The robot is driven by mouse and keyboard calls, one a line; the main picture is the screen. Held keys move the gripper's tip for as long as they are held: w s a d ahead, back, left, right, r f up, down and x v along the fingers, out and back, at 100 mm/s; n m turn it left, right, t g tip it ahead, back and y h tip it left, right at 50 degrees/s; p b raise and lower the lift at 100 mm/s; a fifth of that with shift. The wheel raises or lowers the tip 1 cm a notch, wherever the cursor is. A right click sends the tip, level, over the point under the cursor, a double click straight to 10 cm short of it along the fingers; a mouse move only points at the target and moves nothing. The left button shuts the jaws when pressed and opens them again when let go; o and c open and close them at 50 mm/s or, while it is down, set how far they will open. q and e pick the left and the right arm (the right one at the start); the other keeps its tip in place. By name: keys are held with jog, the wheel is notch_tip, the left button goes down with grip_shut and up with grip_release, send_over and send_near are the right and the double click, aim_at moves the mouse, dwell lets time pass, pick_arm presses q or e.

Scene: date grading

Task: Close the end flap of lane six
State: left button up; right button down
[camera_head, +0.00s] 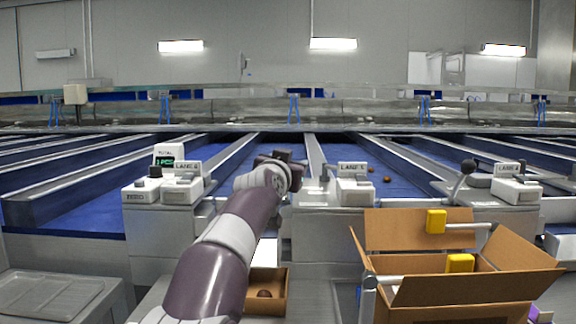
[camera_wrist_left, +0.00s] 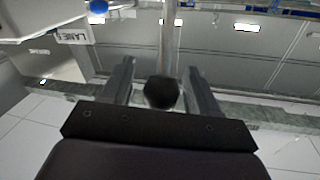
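My left arm reaches forward in the head view, with its dark left gripper (camera_head: 284,158) between the lane six sign (camera_head: 187,167) and the lane five sign (camera_head: 352,167). In the left wrist view the gripper's two fingers (camera_wrist_left: 160,84) stand apart, with a black round knob (camera_wrist_left: 162,92) between them. Gaps show on both sides of the knob. A lane sign (camera_wrist_left: 72,36) is at upper left there; its number is hard to read. I cannot make out the end flap of lane six; my arm covers part of that area. My right gripper is not in view.
A small brown box (camera_head: 281,290) with a dark item sits below my arm. Another black-knobbed lever (camera_head: 468,167) stands beside the lane four sign (camera_head: 507,168). Dark dates (camera_head: 387,180) lie on a blue lane.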

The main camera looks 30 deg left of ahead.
pick_arm(q)
jog(key=shift+s, duration=0.15)
jog(key=b+v, duration=0.3)
jog(key=v, duration=0.9)
jog(key=shift+s+d+f, duration=0.1)
jog(key=shift+s, duration=0.05)
jog(key=shift+f, duration=0.1)
